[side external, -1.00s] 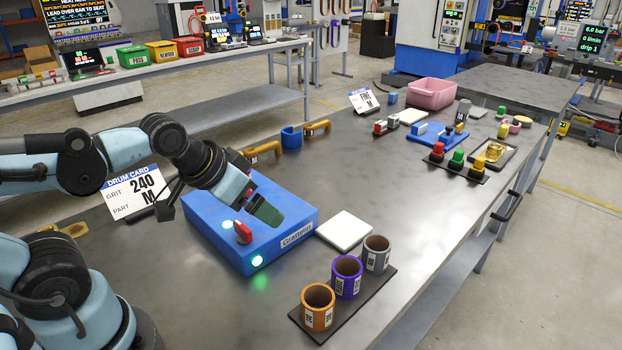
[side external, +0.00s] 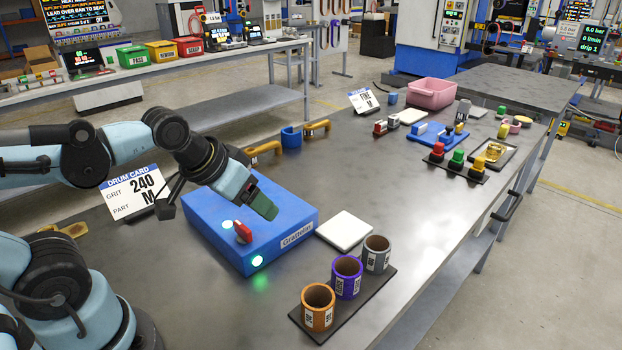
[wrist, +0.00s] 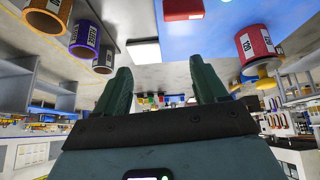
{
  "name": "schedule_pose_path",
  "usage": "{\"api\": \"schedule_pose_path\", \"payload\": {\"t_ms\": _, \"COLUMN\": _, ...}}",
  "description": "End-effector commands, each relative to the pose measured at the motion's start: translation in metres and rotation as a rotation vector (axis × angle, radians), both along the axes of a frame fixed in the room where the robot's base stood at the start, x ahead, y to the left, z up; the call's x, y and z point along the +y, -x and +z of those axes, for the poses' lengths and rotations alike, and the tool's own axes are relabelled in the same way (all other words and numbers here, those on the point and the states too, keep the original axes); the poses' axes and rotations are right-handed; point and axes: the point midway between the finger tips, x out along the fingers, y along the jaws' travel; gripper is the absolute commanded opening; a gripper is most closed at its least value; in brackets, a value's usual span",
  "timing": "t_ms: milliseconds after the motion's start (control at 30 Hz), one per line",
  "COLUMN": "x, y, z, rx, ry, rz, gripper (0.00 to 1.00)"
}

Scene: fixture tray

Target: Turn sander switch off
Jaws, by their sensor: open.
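The sander is a blue box (side external: 205,220) on the bench in the side view, with a label on its front. A red switch lever (side external: 243,232) stands on its top near the front left, and a lit green lamp (side external: 257,261) glows at its front corner. My gripper (side external: 266,207), with dark green fingers, hangs above the right part of the box, apart from the switch. In the wrist view its two fingers (wrist: 166,88) stand wide apart with nothing between them. I cannot tell whether the red block at the top of that view is the switch.
A white pad (side external: 345,230) lies right of the sander. Orange (side external: 318,308), purple (side external: 347,278) and grey (side external: 376,255) drums stand on a dark tray (side external: 372,300). A drum card (side external: 141,195) stands at left. The bench behind the pad is largely clear.

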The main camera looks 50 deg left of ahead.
Motion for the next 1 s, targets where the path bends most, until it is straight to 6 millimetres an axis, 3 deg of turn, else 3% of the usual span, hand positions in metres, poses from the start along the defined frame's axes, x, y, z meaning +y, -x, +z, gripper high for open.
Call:
{"api": "schedule_pose_path", "payload": {"t_ms": 33, "x": 0.002, "y": -0.001, "z": 0.004, "rx": 0.028, "ry": 0.036, "rz": 0.062, "gripper": 0.63}}
{"api": "schedule_pose_path", "payload": {"t_ms": 200, "x": 0.012, "y": -0.002, "z": 0.018, "rx": 0.179, "ry": 0.207, "rz": 0.416, "gripper": 0.38}}
{"api": "schedule_pose_path", "payload": {"t_ms": 400, "x": 0.023, "y": 0.000, "z": 0.037, "rx": 0.350, "ry": 0.362, "rz": 0.912, "gripper": 0.38}}
{"api": "schedule_pose_path", "payload": {"t_ms": 600, "x": 0.031, "y": 0.003, "z": 0.052, "rx": 0.446, "ry": 0.424, "rz": 1.293, "gripper": 0.38}}
{"api": "schedule_pose_path", "payload": {"t_ms": 800, "x": 0.033, "y": 0.004, "z": 0.056, "rx": 0.471, "ry": 0.436, "rz": 1.434, "gripper": 0.38}}
{"api": "schedule_pose_path", "payload": {"t_ms": 1000, "x": 0.033, "y": 0.004, "z": 0.039, "rx": 0.471, "ry": 0.436, "rz": 1.440, "gripper": 0.38}}
